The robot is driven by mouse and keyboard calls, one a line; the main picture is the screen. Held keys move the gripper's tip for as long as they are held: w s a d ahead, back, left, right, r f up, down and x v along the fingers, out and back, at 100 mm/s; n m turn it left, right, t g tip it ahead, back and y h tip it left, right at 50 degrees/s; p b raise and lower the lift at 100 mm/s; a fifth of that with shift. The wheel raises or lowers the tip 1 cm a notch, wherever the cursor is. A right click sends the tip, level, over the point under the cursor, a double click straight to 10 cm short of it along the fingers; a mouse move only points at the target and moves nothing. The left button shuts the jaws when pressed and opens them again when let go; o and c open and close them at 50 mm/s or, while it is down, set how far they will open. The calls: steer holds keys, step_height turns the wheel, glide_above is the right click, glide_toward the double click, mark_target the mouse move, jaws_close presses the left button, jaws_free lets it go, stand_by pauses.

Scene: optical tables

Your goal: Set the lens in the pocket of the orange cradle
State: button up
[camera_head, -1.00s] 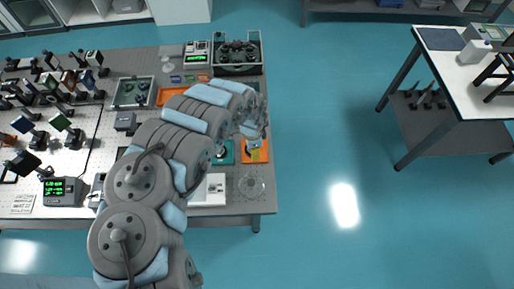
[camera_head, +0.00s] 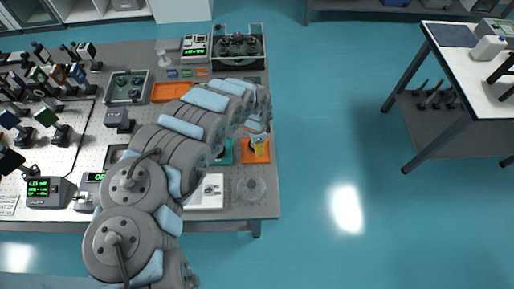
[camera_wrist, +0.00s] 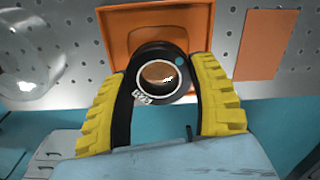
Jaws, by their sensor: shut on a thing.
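The lens (camera_wrist: 158,76) is a clear disc in a round black mount with white lettering. My gripper (camera_wrist: 160,68) is shut on it, with its yellow-backed fingers on either side of the mount. The orange cradle (camera_wrist: 113,38) is a square frame just beyond the lens, and orange shows through the glass. The lens overlaps the near part of the cradle and hides its middle, so I cannot tell whether they touch. In the head view the cradle (camera_head: 265,154) is near the table's right edge, with my gripper (camera_head: 258,141) over it.
A flat orange plate (camera_wrist: 267,43) lies right of the cradle in the wrist view. A clear glass dish (camera_wrist: 28,50) is at the left; it also shows in the head view (camera_head: 251,189). A teal piece (camera_head: 226,153) adjoins the cradle's left side. Blue floor lies beyond the table edge.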

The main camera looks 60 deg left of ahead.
steer(key=shift+f+b, duration=1.05)
steer(key=shift+f, duration=0.4)
steer(key=shift+f, duration=0.1)
steer(key=o, duration=0.9)
steer(key=shift+r+p, duration=1.3)
steer(key=shift+r, duration=4.85)
